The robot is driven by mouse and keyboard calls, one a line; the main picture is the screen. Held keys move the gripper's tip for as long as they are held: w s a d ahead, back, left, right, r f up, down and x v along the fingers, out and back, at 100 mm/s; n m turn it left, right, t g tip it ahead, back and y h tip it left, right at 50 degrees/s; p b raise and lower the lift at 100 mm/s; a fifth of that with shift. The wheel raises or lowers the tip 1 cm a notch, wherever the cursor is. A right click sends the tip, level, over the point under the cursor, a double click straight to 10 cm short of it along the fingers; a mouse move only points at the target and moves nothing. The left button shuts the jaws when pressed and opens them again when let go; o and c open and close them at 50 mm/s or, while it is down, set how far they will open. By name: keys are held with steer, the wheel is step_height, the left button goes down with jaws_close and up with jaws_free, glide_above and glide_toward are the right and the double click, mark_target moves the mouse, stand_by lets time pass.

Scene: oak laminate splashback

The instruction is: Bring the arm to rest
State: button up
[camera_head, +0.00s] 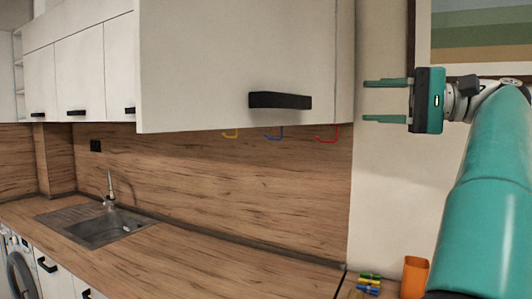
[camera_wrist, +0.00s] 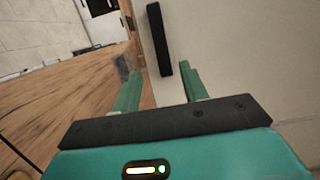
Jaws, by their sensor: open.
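My gripper (camera_head: 386,101) is at the upper right in the head view, in front of the pale wall. Its two green fingers point left toward the near wall cabinet (camera_head: 220,55). The fingers are apart with nothing between them. In the wrist view my gripper (camera_wrist: 160,92) also shows open and empty. The cabinet's black handle (camera_wrist: 159,40) appears beyond the fingertips there. My teal arm runs up the right side of the head view.
An orange cup (camera_head: 414,277) and several small coloured pieces (camera_head: 369,284) are at the lower right. The wooden counter (camera_head: 190,262) holds a sink (camera_head: 100,228). A striped picture (camera_head: 480,35) hangs behind my gripper.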

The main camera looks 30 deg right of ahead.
steer(key=shift+w, duration=0.1)
steer(key=w+a+f+m+g+h, duration=0.1)
steer(key=w+a+f+g+h, duration=0.15)
steer(key=a+f, duration=0.75)
steer(key=w+a+f+g+h, duration=0.1)
steer(key=w+a+f+h, duration=0.2)
steer(key=a+f, duration=0.7)
steer(key=s+a+f+n+g+h, duration=0.1)
steer(key=s+a+f+n+h, duration=0.1)
steer(key=f, duration=0.7)
steer(key=s+a+f+n+g+h, duration=0.1)
steer(key=s+a+f+n+h, duration=0.2)
steer(key=f, duration=0.6)
steer(key=s+a+f+n+g+h, duration=0.1)
steer(key=s+f+n, duration=0.3)
steer(key=f, duration=0.6)
steer(key=shift+s+a+n+h, duration=0.4)
steer(key=shift+s+a+h, duration=0.35)
steer(key=shift+s+a, duration=0.2)
steer(key=shift+w+d+g, duration=0.1)
steer(key=shift+w+g, duration=0.05)
steer(key=shift+g, duration=0.1)
